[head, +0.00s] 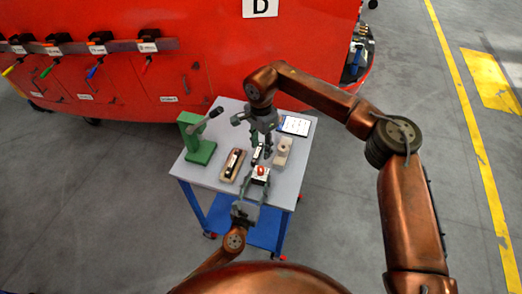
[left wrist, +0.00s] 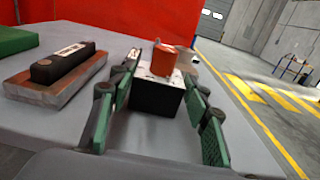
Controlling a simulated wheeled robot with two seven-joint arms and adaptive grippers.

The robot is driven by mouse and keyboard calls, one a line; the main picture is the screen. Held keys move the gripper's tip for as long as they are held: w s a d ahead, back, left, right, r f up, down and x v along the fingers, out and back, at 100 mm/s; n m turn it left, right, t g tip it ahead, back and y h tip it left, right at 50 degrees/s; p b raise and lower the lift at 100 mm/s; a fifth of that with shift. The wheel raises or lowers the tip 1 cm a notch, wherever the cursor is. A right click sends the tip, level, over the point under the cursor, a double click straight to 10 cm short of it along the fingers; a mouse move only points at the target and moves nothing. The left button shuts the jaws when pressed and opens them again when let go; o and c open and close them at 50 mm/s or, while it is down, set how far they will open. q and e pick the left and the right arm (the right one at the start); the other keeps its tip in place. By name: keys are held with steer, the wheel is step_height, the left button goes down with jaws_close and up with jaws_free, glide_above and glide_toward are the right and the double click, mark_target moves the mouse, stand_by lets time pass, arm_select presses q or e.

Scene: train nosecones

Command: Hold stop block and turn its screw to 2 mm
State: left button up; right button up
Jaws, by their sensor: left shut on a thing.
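The stop block (left wrist: 158,92) is a black block with a white top and an orange-red cylinder (left wrist: 164,60) standing on it. In the head view the stop block (head: 261,179) is near the table's front edge, with the red cylinder (head: 261,170) uppermost. My left gripper (head: 256,186) is shut on the stop block from the near side; its green-padded fingers flank it in the left wrist view (left wrist: 160,88). My right gripper (head: 261,150) points down above the table, just behind the stop block. Its fingertips are too small to judge. I cannot make out the screw separately.
A grey table (head: 213,172) carries a green stand with a lever (head: 199,149), a wooden base with a black bar (head: 233,165), a beige part (head: 283,150) and a tablet (head: 296,125). A small black-and-white piece (head: 256,155) is beside my right gripper. A red train body (head: 210,60) stands behind.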

arm_select(q)
steer(key=o, duration=1.6)
steer(key=shift+c, duration=0.2)
